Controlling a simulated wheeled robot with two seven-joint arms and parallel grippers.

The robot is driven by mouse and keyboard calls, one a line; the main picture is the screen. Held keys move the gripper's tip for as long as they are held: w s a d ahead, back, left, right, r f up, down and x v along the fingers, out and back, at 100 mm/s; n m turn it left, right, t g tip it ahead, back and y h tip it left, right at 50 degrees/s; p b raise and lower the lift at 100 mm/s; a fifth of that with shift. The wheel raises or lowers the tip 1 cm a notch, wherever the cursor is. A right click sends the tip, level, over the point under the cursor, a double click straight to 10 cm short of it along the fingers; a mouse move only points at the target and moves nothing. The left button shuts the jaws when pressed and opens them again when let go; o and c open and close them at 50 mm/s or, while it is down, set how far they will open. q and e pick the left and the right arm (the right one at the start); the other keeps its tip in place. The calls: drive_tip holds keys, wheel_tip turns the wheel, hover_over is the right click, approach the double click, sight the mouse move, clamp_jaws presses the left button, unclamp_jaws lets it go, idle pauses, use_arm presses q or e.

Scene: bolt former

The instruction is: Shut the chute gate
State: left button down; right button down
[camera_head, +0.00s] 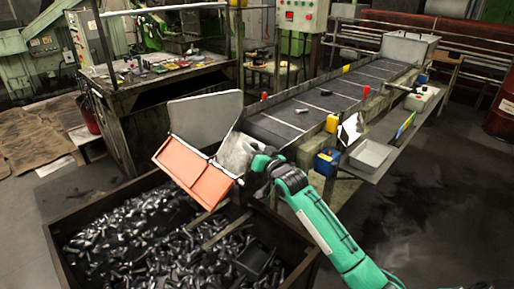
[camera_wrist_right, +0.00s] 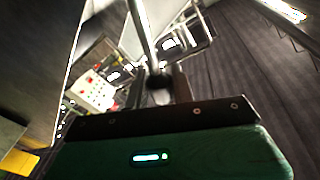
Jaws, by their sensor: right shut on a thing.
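The chute (camera_head: 228,165) is at the near end of the conveyor, above a bin. An orange panel (camera_head: 190,172), which looks like the chute gate, slopes out over the bin, with a grey plate (camera_head: 205,118) standing up behind it. My right gripper (camera_head: 247,158) is at the right side of the chute, its fingers hard to make out there. In the right wrist view its fingers (camera_wrist_right: 158,88) are closed around the lower end of a thin metal bar (camera_wrist_right: 141,32). How the bar joins the gate is hidden. My left gripper is not in view.
A bin (camera_head: 285,268) full of dark bolts stands below the chute. The conveyor belt (camera_head: 325,98) runs back to the right with few parts on it. A side shelf carries a grey tray (camera_head: 370,154). A workbench (camera_head: 160,75) stands at the left. Floor at the right is clear.

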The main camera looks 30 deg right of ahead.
drive_tip(key=s+a+n+y, duration=0.1)
drive_tip(key=s+a+n, duration=0.1)
drive_tip(key=a+n, duration=0.4)
drive_tip(key=s+a+f+n+t+y+b, duration=0.1)
drive_tip(key=s+a+n+y, duration=0.1)
drive_tip(key=a+n, duration=0.3)
drive_tip(key=shift+a+f+n, duration=0.25)
drive_tip(key=shift+a+n, duration=0.1)
drive_tip(key=shift+n, duration=0.65)
drive_tip(key=shift+f, duration=0.1)
drive_tip(key=c, duration=1.2)
unclamp_jaws()
drive_tip(key=shift+a, duration=0.1)
drive_tip(key=shift+s+b, duration=0.1)
drive_tip(key=shift+b, duration=0.2)
drive_tip(key=shift+b+v, duration=1.6)
drive_tip(key=shift+v, duration=5.25)
